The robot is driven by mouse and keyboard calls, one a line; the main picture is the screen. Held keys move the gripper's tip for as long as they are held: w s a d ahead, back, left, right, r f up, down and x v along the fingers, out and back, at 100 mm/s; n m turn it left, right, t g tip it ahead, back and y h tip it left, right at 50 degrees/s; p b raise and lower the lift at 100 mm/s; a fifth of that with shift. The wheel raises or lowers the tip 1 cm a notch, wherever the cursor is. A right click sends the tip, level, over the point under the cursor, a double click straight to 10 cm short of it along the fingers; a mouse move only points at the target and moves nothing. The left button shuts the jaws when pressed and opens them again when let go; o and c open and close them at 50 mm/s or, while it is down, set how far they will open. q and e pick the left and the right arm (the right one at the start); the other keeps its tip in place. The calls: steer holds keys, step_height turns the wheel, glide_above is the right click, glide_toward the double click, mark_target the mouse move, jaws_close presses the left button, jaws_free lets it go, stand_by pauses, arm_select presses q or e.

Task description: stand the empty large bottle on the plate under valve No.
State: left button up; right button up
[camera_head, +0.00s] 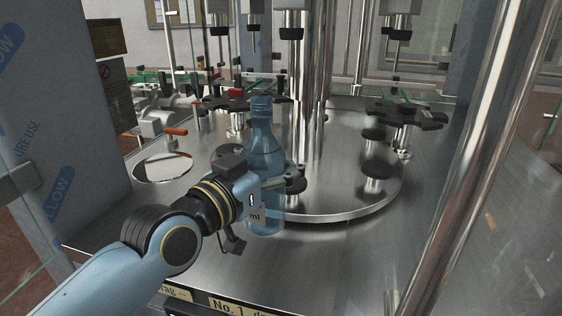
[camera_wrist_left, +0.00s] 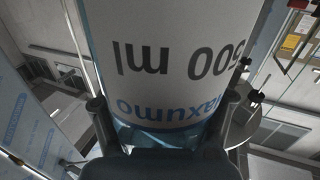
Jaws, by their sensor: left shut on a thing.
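A clear blue bottle (camera_head: 264,150) stands upright in my left gripper (camera_head: 278,184), in front of the steel carousel. The gripper is shut around the bottle's middle. The bottle's label (camera_wrist_left: 185,55) fills the left wrist view and reads "500 ml" upside down, between the two fingers. The bottle's base is low by the carousel's front edge, and I cannot tell whether it touches anything. Round black plates (camera_head: 376,168) sit on the carousel to the right, under the filler valves (camera_head: 291,33). A plate behind the bottle and gripper is mostly hidden. My right gripper is not in view.
A thick steel column rises from the carousel (camera_head: 335,205). Black star-shaped guides (camera_head: 407,115) stand at its right. A "No. 1" label (camera_head: 240,306) is on the front edge. A steel post (camera_head: 470,150) stands at the right.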

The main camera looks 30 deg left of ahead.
arm_select(q)
steer(key=w+a+f+b, duration=0.1)
steer(key=w+b, duration=0.3)
steer(key=w, duration=0.5)
steer(key=w+a+f+b, duration=0.1)
steer(key=w+a+b, duration=0.3)
steer(key=w, duration=0.5)
steer(key=shift+w+f+b, duration=0.2)
steer(key=shift+f+b, duration=0.15)
steer(key=shift+b, duration=0.1)
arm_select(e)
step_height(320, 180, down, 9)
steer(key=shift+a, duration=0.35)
arm_select(q)
steer(key=shift+f, duration=0.3)
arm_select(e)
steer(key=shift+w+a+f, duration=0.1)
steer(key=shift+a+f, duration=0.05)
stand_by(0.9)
